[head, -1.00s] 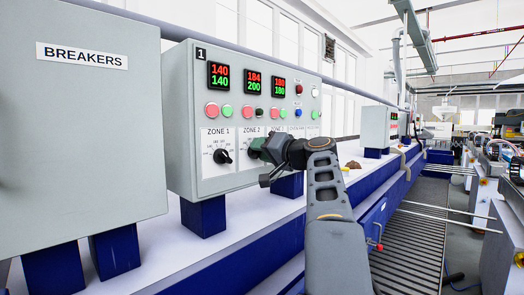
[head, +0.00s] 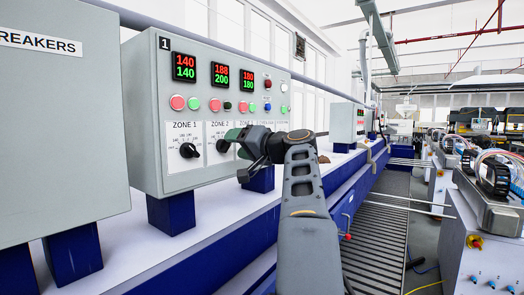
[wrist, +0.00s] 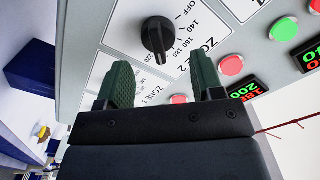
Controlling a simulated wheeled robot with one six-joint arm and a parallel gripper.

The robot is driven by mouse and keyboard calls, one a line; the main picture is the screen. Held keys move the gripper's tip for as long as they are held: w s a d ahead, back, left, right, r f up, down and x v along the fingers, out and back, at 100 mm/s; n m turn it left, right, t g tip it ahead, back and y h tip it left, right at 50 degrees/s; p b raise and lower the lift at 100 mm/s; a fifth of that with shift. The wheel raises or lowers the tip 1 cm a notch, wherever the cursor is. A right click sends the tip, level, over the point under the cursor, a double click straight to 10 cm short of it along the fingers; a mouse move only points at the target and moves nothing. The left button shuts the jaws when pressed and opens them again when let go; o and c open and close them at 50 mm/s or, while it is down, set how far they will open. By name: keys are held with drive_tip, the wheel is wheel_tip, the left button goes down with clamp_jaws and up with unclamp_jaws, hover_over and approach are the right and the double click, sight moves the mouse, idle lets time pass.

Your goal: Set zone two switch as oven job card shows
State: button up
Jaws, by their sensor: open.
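The zone two switch (wrist: 158,35) is a black rotary knob on a white label, ringed by marks from OFF up to 220. In the head view the knob (head: 223,146) shows just left of my gripper (head: 240,153). My gripper is open in the wrist view (wrist: 162,82), its two green fingers apart and empty. The knob lies beyond the fingertips, roughly centred between them, and is not gripped. The oven panel's zone two display (head: 220,74) reads 188 over 200. No job card can be made out.
The zone one knob (head: 189,150) sits left of zone two on the same panel (head: 145,110). Red and green buttons (head: 196,103) line up above the knobs. A breakers box (head: 60,130) stands at left. A grated walkway (head: 375,230) runs along the right.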

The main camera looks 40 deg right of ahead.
drive_tip(key=s+d+b, duration=0.2)
drive_tip(key=s, duration=0.8)
drive_tip(key=shift+s, duration=0.35)
